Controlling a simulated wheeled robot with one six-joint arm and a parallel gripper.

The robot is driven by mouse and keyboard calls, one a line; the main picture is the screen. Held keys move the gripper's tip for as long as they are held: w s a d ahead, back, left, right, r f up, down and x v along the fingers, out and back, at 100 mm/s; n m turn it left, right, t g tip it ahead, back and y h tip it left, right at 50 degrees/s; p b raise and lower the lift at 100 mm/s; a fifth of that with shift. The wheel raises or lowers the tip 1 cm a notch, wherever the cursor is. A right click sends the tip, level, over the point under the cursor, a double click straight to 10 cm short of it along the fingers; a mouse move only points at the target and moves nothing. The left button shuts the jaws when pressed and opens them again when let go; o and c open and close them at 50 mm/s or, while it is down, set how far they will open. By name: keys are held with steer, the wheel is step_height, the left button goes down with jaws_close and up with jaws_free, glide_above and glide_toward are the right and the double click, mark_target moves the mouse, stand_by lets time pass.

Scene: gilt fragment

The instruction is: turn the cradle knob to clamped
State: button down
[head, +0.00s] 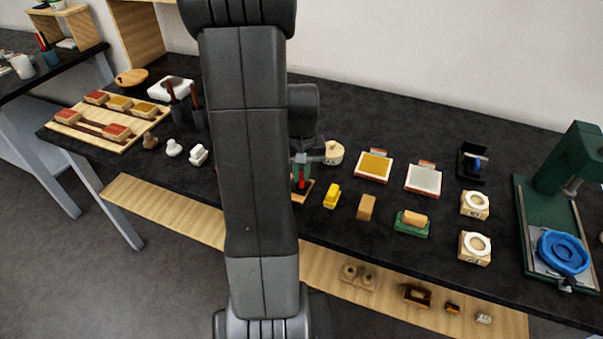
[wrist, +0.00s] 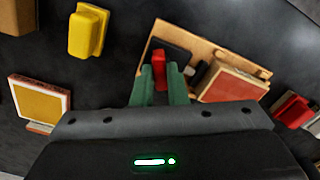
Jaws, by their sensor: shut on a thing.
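The red knob (wrist: 160,78) stands at one end of the wooden cradle board (wrist: 195,43) in the wrist view. My gripper (wrist: 160,70) has its two green fingers closed on either side of this knob. A black pad (wrist: 174,52) lies beside the knob on the board. A block with a reddish top and pale edge (wrist: 232,86) sits on the board to the right. In the head view my gripper (head: 302,168) is partly behind my arm, over the red knob (head: 301,183). The knob's setting cannot be read.
A yellow block (head: 332,196) and a wooden block (head: 366,207) stand close to the right of the cradle. Gilt (head: 374,166) and silver (head: 423,180) framed pads lie behind them. A green press (head: 560,190) is at the far right.

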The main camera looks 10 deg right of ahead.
mark_target(302, 176)
steer(key=n, duration=0.6)
steer(key=shift+b, duration=0.35)
steer(key=n, duration=0.6)
steer(key=shift+n, duration=0.3)
steer(key=c, duration=1.4)
jaws_free()
steer(key=shift+c, duration=0.2)
step_height(302, 176, up, 14)
steer(key=shift+f, duration=0.1)
